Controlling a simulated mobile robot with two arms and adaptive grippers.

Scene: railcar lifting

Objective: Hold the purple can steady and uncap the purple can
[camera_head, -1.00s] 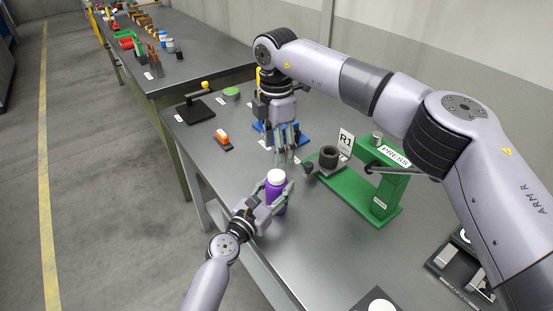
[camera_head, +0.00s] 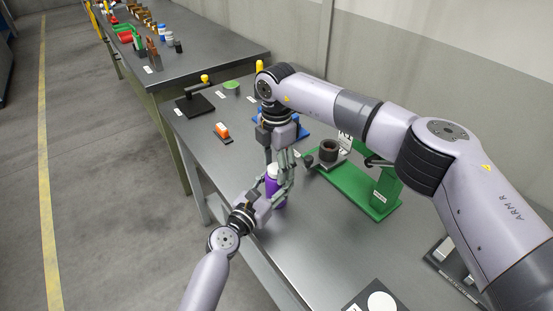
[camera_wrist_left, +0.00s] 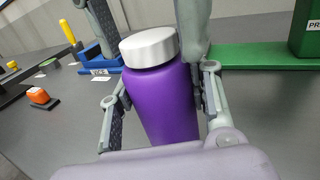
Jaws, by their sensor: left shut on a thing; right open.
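The purple can (camera_wrist_left: 160,103) stands upright on the grey table, with its silver-white cap (camera_wrist_left: 150,47) on top in the left wrist view. In the head view the can (camera_head: 271,186) is partly hidden by my grippers. My left gripper (camera_head: 272,199) is shut on the can's body from the near left side; its fingers also flank the can in the left wrist view (camera_wrist_left: 162,98). My right gripper (camera_head: 283,170) points down, open, right at the cap. Its fingers show behind and beside the cap in the left wrist view; I cannot tell whether they touch it.
A green press (camera_head: 378,196) with a dark cup stands to the right of the can. An orange block (camera_head: 222,130), a blue stand (camera_head: 298,128) and a black stand with a yellow knob (camera_head: 194,104) lie farther back.

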